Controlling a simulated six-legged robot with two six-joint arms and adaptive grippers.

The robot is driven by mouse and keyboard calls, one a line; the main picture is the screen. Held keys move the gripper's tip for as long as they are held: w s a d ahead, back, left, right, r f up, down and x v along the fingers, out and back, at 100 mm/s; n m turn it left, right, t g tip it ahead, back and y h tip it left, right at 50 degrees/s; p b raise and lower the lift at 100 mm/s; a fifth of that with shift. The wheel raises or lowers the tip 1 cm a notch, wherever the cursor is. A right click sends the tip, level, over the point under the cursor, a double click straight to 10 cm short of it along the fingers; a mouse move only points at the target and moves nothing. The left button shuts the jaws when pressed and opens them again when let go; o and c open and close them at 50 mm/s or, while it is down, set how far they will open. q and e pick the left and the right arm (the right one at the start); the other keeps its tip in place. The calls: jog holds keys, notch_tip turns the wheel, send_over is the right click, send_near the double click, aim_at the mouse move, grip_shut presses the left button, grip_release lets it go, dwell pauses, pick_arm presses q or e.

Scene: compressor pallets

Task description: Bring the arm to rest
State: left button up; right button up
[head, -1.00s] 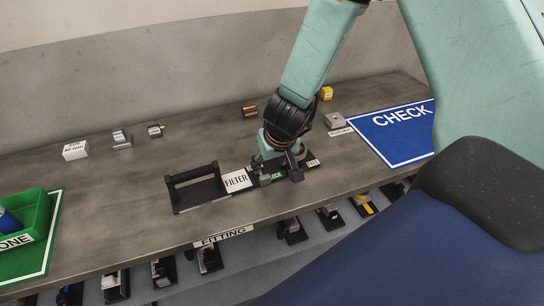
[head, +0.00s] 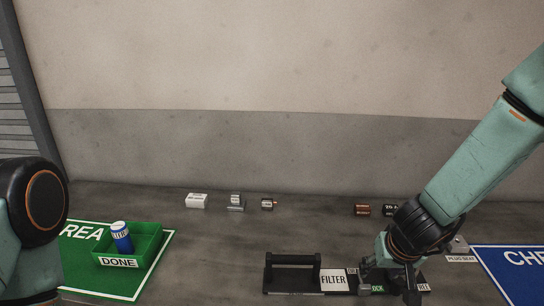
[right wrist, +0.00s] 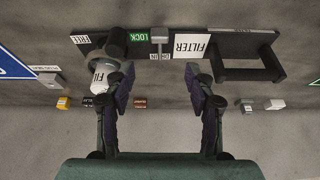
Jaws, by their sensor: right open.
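My right gripper (head: 392,283) is low over the right part of a black fixture in the head view. In the right wrist view my right gripper (right wrist: 158,82) has its fingers spread wide, with nothing between them. The fixture has a black handle (right wrist: 248,73), a white FILTER plate (right wrist: 191,46) and a green LOCK label (right wrist: 81,40). A white lettered cylinder (right wrist: 102,77) under a dark round part shows beside the left finger; I cannot tell whether they touch. Part of my left arm shows at the left edge of the head view; its gripper is out of frame.
A green DONE bin (head: 150,245) holding a blue cylinder (head: 122,238) stands on a green mat (head: 135,285) at left. A blue CHECK mat (head: 510,272) lies at right. Small parts, including a white box (head: 197,201), line the back. The bench between bin and fixture is clear.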

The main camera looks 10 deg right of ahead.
jog(key=s+a+f+n+g+b, duration=0.1)
jog(key=s+f+b, duration=0.4)
jog(key=s+f, duration=0.9)
jog(key=s+a+f+n+g+b, duration=0.1)
jog(key=s+a+f+g+b, duration=0.2)
jog(key=s+f, duration=1.1)
jog(key=a+b, duration=0.3)
jog(key=shift+s+a+f+g+y, duration=0.2)
jog(key=shift+s+a+g+y, duration=0.1)
jog(key=shift+s+y, duration=0.1)
jog(key=shift+d, duration=0.1)
